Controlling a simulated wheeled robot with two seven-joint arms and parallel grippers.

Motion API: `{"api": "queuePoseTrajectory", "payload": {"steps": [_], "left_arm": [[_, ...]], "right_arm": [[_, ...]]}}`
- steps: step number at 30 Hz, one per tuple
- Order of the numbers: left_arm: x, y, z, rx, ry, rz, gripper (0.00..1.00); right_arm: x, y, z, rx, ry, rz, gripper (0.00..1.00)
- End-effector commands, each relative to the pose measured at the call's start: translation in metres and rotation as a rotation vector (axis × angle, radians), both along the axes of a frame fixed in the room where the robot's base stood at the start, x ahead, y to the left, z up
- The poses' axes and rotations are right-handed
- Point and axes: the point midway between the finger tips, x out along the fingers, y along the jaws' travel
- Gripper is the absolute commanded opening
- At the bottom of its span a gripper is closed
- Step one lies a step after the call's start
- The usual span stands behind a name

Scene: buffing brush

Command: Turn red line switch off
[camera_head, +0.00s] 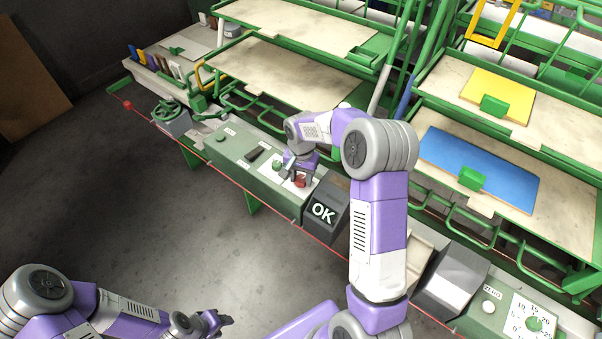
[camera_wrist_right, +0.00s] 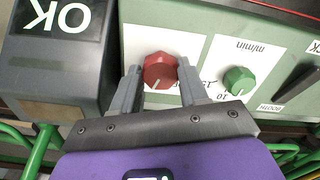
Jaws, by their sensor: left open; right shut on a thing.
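The red knob (camera_head: 300,182) sits on a white plate on the green control panel, left of the OK display. In the right wrist view, the red knob (camera_wrist_right: 160,68) has a white pointer mark on its lower edge. My right gripper (camera_wrist_right: 159,82) has one finger on each side of the red knob and is shut on it. In the head view my right gripper (camera_head: 298,173) reaches down onto the panel from above. My left gripper (camera_head: 222,320) is open and empty over the floor at the bottom, away from the panel.
A green knob (camera_wrist_right: 238,80) stands beside the red one, with a dark lever (camera_wrist_right: 299,82) further right in the wrist view. The OK display (camera_head: 324,212) is close by. A red line (camera_head: 232,188) runs along the machine's front. The floor at left is clear.

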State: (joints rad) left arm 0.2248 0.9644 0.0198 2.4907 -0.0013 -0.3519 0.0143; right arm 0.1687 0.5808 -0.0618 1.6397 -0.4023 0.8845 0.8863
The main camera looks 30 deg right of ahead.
Motion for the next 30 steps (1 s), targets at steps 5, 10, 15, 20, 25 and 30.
{"api": "queuePoseTrajectory", "payload": {"steps": [5,10,15,20,25,30], "left_arm": [[0.000,0.000,0.011,0.000,0.000,0.000,0.43],[0.000,0.000,0.018,0.000,0.000,0.000,0.43],[0.000,0.000,0.025,0.000,0.000,0.000,0.43],[0.000,0.000,0.031,0.000,0.000,0.000,0.43],[0.000,0.000,0.037,0.000,0.000,0.000,0.43],[0.000,0.000,0.042,0.000,0.000,0.000,0.43]], "right_arm": [[0.000,0.000,0.002,-0.001,0.001,0.166,0.13],[0.000,-0.001,0.002,0.000,0.000,0.327,0.13],[-0.001,-0.001,0.002,-0.001,0.001,0.489,0.13],[-0.001,-0.001,0.002,0.000,0.000,0.641,0.13],[-0.001,-0.002,0.002,0.001,-0.001,0.795,0.13],[-0.001,-0.002,0.002,0.000,0.000,0.931,0.13]]}}
